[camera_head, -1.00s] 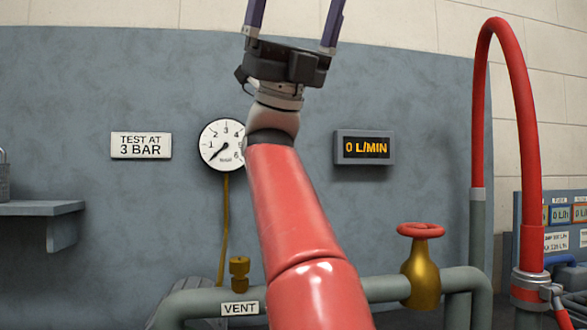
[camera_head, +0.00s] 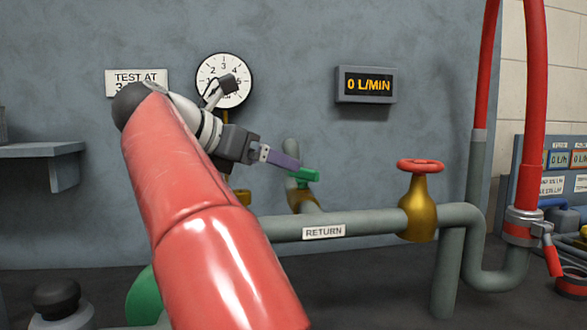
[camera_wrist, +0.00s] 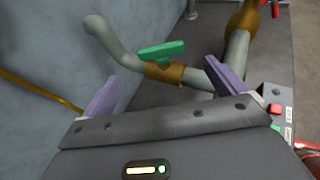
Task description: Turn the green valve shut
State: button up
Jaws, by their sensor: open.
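The green valve handle (camera_head: 304,175) sits on a brass valve body (camera_head: 302,200) on a grey pipe, behind the pipe labelled RETURN. In the wrist view the green handle (camera_wrist: 161,52) lies ahead of my gripper, its bar slanting slightly, above the brass body (camera_wrist: 165,72). My gripper (camera_wrist: 165,92) is open, with one purple finger on each side and nothing between them. In the head view one purple finger (camera_head: 282,159) reaches close to the handle; whether it touches cannot be told. The other finger is hidden there.
A red handwheel (camera_head: 420,166) on a brass valve stands right of the green valve. The RETURN pipe (camera_head: 370,224) runs in front. A red hose (camera_head: 532,110) rises at the right. A gauge (camera_head: 210,72) and a display reading 0 L/MIN (camera_head: 367,85) are on the wall.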

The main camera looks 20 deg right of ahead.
aim_at(300, 172)
jog(key=x, duration=0.7)
jog(key=shift+d, duration=0.25)
jog(key=shift+c, duration=0.2)
jog(key=c, duration=0.9)
